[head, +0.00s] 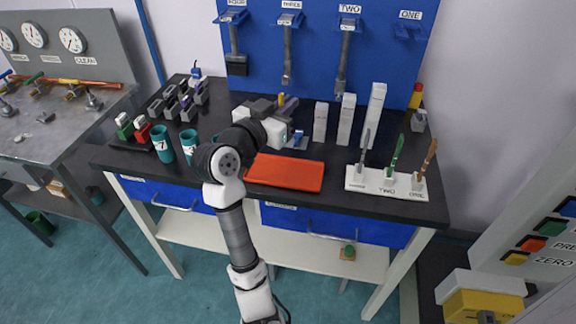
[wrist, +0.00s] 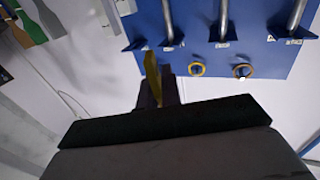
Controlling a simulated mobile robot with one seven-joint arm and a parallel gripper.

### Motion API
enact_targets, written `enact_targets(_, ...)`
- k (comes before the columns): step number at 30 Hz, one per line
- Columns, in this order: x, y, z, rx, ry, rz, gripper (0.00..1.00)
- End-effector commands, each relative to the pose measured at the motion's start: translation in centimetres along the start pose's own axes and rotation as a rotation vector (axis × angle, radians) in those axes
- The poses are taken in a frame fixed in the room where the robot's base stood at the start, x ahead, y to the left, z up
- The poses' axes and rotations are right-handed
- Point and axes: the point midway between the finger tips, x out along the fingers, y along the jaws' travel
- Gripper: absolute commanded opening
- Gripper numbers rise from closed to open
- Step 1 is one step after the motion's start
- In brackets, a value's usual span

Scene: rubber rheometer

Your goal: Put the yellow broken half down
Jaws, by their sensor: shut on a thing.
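My gripper (head: 287,104) is over the back middle of the dark bench, in front of the blue tool board. It is shut on the yellow broken half (wrist: 152,75), a thin yellow piece that sticks up from the dark jaws (wrist: 157,95) in the wrist view. In the head view only a small yellow tip (head: 281,98) shows at the jaws. The lower part of the piece is hidden by the jaws and my wrist. I cannot tell how far it is above the bench.
An orange-red mat (head: 285,173) lies at the bench's front middle. Several white upright blocks (head: 346,122) stand to the right. A white rack (head: 397,184) holds tools at the front right. Teal cups (head: 162,144) and small grey blocks stand left. Tools hang on the blue board (head: 385,60).

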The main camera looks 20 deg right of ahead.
Motion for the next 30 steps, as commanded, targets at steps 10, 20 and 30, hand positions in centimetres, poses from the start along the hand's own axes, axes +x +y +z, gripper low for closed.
enact_targets(10,0.0,0.1,9.8,-0.006,-0.005,0.001,0.0)
enact_targets(20,0.1,0.0,13.5,-0.001,0.0,0.001,0.0)
enact_targets(30,0.1,0.0,17.7,-0.002,-0.001,0.0,0.0)
